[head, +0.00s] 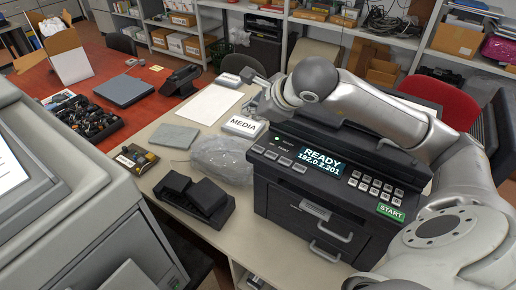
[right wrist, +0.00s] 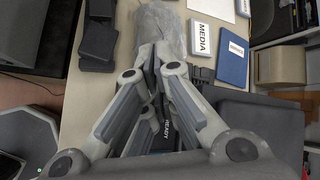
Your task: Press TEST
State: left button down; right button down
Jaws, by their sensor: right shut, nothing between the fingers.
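A dark printer (head: 310,215) stands on the light table with its front panel facing me. Its lit display (head: 322,162) reads READY 192.0.2.201. A row of grey buttons (head: 285,161) lies left of the display, and a keypad (head: 376,187) with a green START label lies right of it. I cannot read TEST on any button. My right gripper (head: 258,100) is above the printer's back left, clear of the panel. In the right wrist view its fingers (right wrist: 163,58) are shut and empty, and the display (right wrist: 166,132) shows between the finger links. My left gripper is out of view.
A clear plastic bag (head: 222,160), a black stand-like device (head: 196,202) and a white MEDIA box (head: 243,126) lie left of the printer. A big grey machine (head: 60,225) fills the left front. My right arm covers the printer's back right.

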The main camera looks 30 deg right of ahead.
jog(key=b, duration=0.4)
send_over(255, 150)
notch_tip(255, 150, down, 7)
jog(key=shift+f+b, duration=0.6)
jog(key=shift+b, duration=0.1)
dwell(0.7)
jog(key=shift+f+b, duration=0.4)
jog(key=shift+b, duration=0.35)
jog(key=shift+f+b, duration=0.4)
jog(key=shift+b, duration=0.25)
dwell(0.4)
jog(key=shift+r, duration=0.15)
jog(key=shift+r+p, duration=0.35)
jog(key=shift+r, duration=0.3)
